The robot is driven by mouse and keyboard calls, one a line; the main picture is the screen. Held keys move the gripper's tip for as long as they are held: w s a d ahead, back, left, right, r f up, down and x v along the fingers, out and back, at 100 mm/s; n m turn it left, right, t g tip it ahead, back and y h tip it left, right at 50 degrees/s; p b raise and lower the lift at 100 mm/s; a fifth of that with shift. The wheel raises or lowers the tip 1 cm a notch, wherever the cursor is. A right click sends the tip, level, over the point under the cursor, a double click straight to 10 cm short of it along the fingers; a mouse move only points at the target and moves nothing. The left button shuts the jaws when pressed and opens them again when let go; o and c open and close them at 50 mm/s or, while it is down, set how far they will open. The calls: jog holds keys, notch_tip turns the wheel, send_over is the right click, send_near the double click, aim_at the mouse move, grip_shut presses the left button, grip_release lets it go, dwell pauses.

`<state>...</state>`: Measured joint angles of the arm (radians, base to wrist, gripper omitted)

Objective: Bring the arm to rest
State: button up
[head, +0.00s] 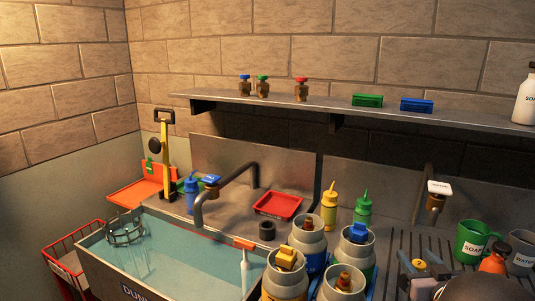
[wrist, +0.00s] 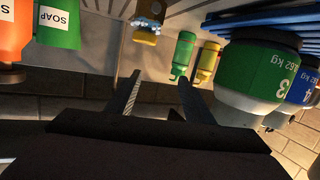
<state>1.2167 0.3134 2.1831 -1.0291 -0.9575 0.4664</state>
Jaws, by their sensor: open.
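My gripper (wrist: 159,77) shows in the wrist view. Its two dark fingers stand apart with nothing between them, and its black body fills the lower part of that view. Beyond the fingertips are a green bottle (wrist: 182,55) and a yellow bottle (wrist: 207,60), apart from the fingers. A brass fitting (wrist: 146,30) shows just past the fingertips; its distance is hard to judge. In the head view I cannot clearly make out the fingers.
Numbered canisters (head: 309,240) crowd the counter front, with a sink (head: 180,250) on their left. A green mug (head: 473,241) and an orange bottle (head: 494,260) stand at right. A wall shelf (head: 330,107) runs above, carrying valves and blocks. A red tray (head: 278,205) lies behind the sink.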

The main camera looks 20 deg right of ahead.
jog(key=w+a+r+g+h+p, duration=0.1)
jog(key=w+a+r+g+p, duration=0.25)
jog(key=a+r+p, duration=0.55)
jog(key=s+a+r+g+y+p, duration=0.25)
jog(key=s+a+g+p, duration=0.5)
jog(key=a, duration=0.55)
jog(key=s+a+f+n+g+y+b, duration=0.1)
jog(key=s+a+f+b, duration=0.3)
jog(key=a+f, duration=0.5)
jog(key=s+a+f+n+g+y+b, duration=0.2)
jog(key=s+a+f+y+b, duration=0.2)
jog(key=a+f, duration=0.4)
jog(key=shift+a+f+n, duration=0.4)
jog(key=shift+a, duration=0.85)
